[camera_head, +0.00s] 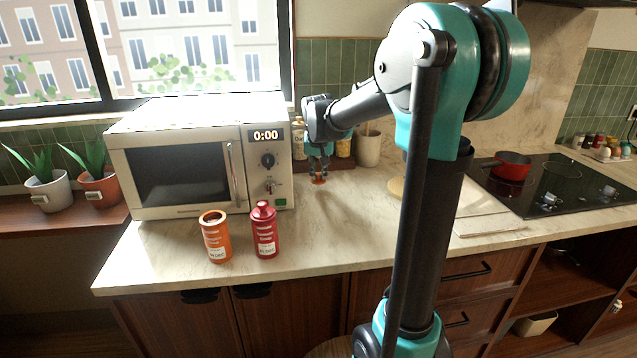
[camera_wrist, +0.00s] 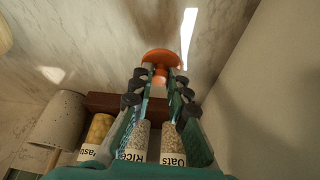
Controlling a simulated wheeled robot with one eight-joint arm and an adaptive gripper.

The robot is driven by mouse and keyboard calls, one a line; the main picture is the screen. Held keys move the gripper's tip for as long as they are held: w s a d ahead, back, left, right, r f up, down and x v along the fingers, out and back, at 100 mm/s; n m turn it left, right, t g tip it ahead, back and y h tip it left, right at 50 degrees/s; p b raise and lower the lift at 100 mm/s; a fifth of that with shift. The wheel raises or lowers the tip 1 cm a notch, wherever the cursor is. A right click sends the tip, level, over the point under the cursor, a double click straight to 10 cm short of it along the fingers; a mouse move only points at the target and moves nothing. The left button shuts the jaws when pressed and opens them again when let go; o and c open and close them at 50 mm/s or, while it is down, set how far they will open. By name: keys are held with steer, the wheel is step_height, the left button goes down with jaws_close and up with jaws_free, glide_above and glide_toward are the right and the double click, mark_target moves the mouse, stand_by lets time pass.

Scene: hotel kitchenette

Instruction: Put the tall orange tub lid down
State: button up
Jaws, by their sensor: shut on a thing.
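My gripper (camera_head: 319,168) points down over the counter, to the right of the microwave. It is shut on the orange lid (camera_head: 318,180). In the wrist view the lid (camera_wrist: 161,55) shows as a round disc with a stub between the fingertips (camera_wrist: 160,79). The lid is at or just above the marble counter (camera_head: 340,226); I cannot tell whether it touches. The tall orange tub (camera_head: 216,240) stands upright with its top open, in front of the microwave, left of a red bottle.
The red bottle (camera_head: 264,232) stands beside the tub. The microwave (camera_head: 192,185) is left of my gripper. Jars labelled Rice (camera_wrist: 134,141) and Oats (camera_wrist: 173,146) and a beige crock (camera_head: 368,149) stand behind. A round board is partly hidden by my arm.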

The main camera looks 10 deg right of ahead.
mark_target(319, 181)
steer(key=shift+f, duration=1.75)
steer(key=shift+f, duration=0.15)
steer(key=o, duration=0.8)
steer(key=v, duration=1.2)
steer(key=shift+s, duration=0.1)
